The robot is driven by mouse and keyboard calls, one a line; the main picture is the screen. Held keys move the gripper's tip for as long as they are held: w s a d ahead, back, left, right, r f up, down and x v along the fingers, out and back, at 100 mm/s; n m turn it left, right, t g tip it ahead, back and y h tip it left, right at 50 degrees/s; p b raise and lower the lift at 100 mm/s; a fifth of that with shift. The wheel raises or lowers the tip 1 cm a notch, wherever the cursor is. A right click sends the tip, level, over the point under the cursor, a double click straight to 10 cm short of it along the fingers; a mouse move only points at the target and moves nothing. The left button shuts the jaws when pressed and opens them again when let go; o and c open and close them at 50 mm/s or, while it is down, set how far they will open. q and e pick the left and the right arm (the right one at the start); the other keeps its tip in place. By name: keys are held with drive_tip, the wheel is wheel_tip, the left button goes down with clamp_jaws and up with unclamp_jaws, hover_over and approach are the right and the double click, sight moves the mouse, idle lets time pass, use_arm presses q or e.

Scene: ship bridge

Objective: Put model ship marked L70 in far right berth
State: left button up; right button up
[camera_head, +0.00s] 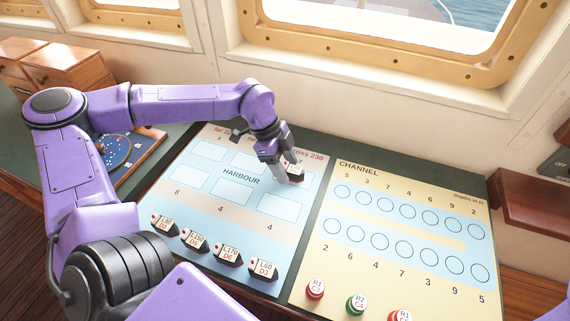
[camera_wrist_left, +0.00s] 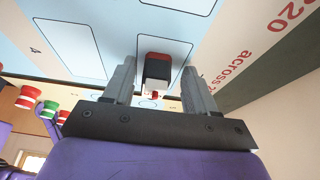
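My left gripper (camera_head: 281,177) is over the far right part of the harbour chart (camera_head: 241,209). Its two fingers (camera_wrist_left: 160,88) stand apart in the left wrist view, either side of a small model ship (camera_wrist_left: 158,68). A narrow gap shows between ship and each finger. The ship is dark with a red end and a white label; it also shows beside the fingers in the head view (camera_head: 295,169). Its marking is too small to read. It lies within the outline of the far right berth (camera_wrist_left: 178,56). My right gripper is out of view.
Several labelled ships, including L60 (camera_head: 263,270) and L170 (camera_head: 228,255), stand along the chart's front edge. The channel chart (camera_head: 400,205) lies to the right, with red (camera_head: 315,289) and green (camera_head: 356,305) buoys at its front. The window wall (camera_head: 330,110) rises behind.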

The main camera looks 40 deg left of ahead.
use_arm(q)
drive_tip(key=shift+r, duration=0.35)
drive_tip(key=v, duration=1.1)
drive_tip(key=shift+r+b, duration=0.35)
drive_tip(key=shift+b, duration=0.05)
drive_tip(key=shift+s+a, duration=0.1)
drive_tip(key=shift+a, duration=0.05)
